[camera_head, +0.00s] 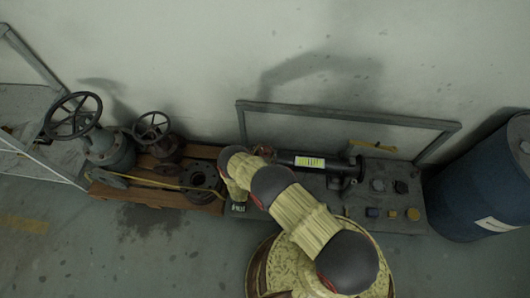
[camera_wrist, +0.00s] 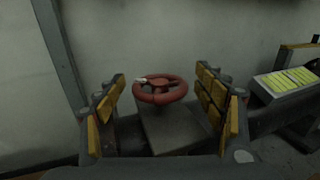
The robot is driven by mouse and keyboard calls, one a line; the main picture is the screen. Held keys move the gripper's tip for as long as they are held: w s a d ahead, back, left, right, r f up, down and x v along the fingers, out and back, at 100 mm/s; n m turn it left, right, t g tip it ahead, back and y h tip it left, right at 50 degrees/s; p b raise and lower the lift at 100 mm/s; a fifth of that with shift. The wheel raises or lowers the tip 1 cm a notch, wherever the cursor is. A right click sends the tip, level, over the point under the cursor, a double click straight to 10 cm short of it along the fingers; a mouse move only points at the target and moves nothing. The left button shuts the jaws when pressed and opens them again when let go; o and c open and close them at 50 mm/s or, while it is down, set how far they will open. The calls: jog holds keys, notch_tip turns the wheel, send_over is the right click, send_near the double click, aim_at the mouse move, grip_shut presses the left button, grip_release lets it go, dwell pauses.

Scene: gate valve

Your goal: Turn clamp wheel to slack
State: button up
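The clamp wheel is a small red handwheel with spokes, at the centre of the wrist view (camera_wrist: 160,90). It has a pale mark on the left of its rim. It sits above a dark grey block (camera_wrist: 175,128). My gripper (camera_wrist: 162,76) is open, with one yellow-padded finger on each side of the wheel in the picture. Gaps show between the fingers and the rim, and I see no contact. How far the wheel lies beyond the fingertips is hard to tell. In the head view my arm hides most of the gripper and the wheel.
A dark pipe body with a yellow label (camera_head: 310,161) lies to the right on the grey bench (camera_head: 350,195). A metal frame (camera_head: 350,114) rises behind. Valves with handwheels (camera_head: 73,116) stand on a wooden pallet (camera_head: 150,197) at left. A blue drum (camera_head: 480,185) stands right.

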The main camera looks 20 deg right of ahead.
jog(key=shift+c, duration=1.2)
jog(key=c, duration=0.9)
jog(key=shift+d+n+t+y, duration=0.1)
jog(key=shift+n+t+y, duration=0.2)
jog(key=shift+y, duration=0.1)
jog(key=shift+s+d+n+t+y, duration=0.1)
jog(key=shift+n+t+y, duration=0.75)
jog(key=shift+y, duration=0.25)
jog(key=shift+n+t+y, duration=0.85)
jog(key=shift+n+y, duration=1)
jog(key=shift+y, duration=1.15)
